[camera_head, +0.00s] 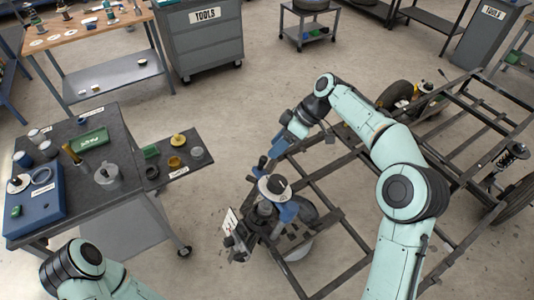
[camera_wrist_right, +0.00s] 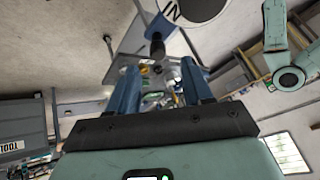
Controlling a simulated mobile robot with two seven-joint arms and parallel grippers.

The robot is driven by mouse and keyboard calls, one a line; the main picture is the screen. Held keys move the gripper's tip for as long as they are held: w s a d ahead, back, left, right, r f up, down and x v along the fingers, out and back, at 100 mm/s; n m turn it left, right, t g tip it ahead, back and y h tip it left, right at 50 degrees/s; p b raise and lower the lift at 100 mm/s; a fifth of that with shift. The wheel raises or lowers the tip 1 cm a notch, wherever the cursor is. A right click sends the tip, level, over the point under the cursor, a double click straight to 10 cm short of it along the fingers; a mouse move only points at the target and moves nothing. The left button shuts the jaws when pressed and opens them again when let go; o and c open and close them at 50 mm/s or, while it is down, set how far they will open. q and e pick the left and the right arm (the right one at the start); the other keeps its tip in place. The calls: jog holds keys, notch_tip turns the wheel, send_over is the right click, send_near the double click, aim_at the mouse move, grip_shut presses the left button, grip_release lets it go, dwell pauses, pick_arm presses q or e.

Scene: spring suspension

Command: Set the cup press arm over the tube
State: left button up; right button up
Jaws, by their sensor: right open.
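The press-like fixture stands at the middle of the head view, with a white disc (camera_head: 273,188) on top, dark upright parts and blue parts (camera_head: 288,212). I cannot tell its arm from its tube for certain. My right gripper (camera_head: 268,160) is open just above and behind the disc. In the right wrist view, my right gripper's blue fingers (camera_wrist_right: 160,85) are apart, and a black knob (camera_wrist_right: 157,46) shows near the fingertips, not gripped. A pale disc (camera_wrist_right: 195,8) lies beyond it. My left arm shows at the lower left; its gripper is out of view.
A dark bench (camera_head: 130,190) with a blue case (camera_head: 35,212), a green box (camera_head: 88,141) and a brass cylinder (camera_head: 70,152) stands left. A vehicle frame (camera_head: 335,215) lies close beside the fixture, to the right. Clear floor lies between the bench and the fixture.

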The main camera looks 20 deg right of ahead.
jog(key=p+v, duration=0.1)
jog(key=v, duration=0.4)
jog(key=shift+d+r, duration=0.2)
jog(key=shift+r, duration=0.15)
